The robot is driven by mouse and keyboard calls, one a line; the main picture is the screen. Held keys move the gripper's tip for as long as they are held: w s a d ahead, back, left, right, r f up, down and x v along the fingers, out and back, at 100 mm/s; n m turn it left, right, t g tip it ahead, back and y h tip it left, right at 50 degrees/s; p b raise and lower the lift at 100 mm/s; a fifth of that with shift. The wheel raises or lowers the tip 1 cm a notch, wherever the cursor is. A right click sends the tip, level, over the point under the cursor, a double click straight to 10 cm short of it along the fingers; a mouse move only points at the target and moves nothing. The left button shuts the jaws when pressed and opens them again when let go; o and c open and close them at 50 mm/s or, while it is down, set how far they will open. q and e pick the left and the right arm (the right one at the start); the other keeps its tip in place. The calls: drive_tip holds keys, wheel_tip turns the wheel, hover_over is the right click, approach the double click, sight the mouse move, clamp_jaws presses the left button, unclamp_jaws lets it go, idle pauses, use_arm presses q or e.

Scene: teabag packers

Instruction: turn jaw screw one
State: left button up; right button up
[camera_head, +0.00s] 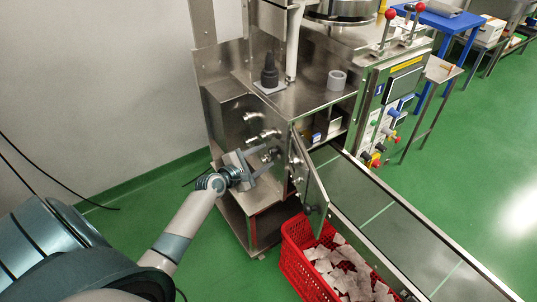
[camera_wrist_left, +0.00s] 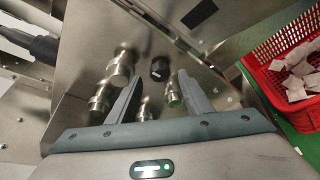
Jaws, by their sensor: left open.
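Several metal jaw screws stick out of the side of the steel machine; one is the upper screw (camera_head: 251,115), with another screw (camera_head: 268,134) below it. In the left wrist view I see a screw (camera_wrist_left: 119,68) at upper left, one (camera_wrist_left: 100,100) below it, and one (camera_wrist_left: 173,93) by the right finger. I cannot tell which is screw one. A black knob (camera_wrist_left: 160,69) lies between and beyond the fingertips. My left gripper (camera_head: 259,163) is open and empty in front of the panel, its fingers pointing at it. It also shows in the wrist view (camera_wrist_left: 160,82). My right gripper is not in view.
An open metal door (camera_head: 313,183) stands right of my gripper. A red crate (camera_head: 300,262) of teabags sits on the floor below, beside a conveyor (camera_head: 385,215). A black bottle (camera_head: 269,72) stands on the machine's top.

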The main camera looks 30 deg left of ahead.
sight(271, 153)
use_arm(q)
drive_tip(key=shift+x, duration=1.2)
drive_tip(key=shift+w+d+f, duration=0.1)
drive_tip(key=shift+w+f, duration=0.05)
drive_tip(key=shift+w, duration=0.35)
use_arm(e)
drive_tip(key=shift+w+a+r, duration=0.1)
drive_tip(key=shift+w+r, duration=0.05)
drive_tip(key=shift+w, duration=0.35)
use_arm(q)
drive_tip(key=c, duration=1.1)
drive_tip(key=shift+o, duration=0.2)
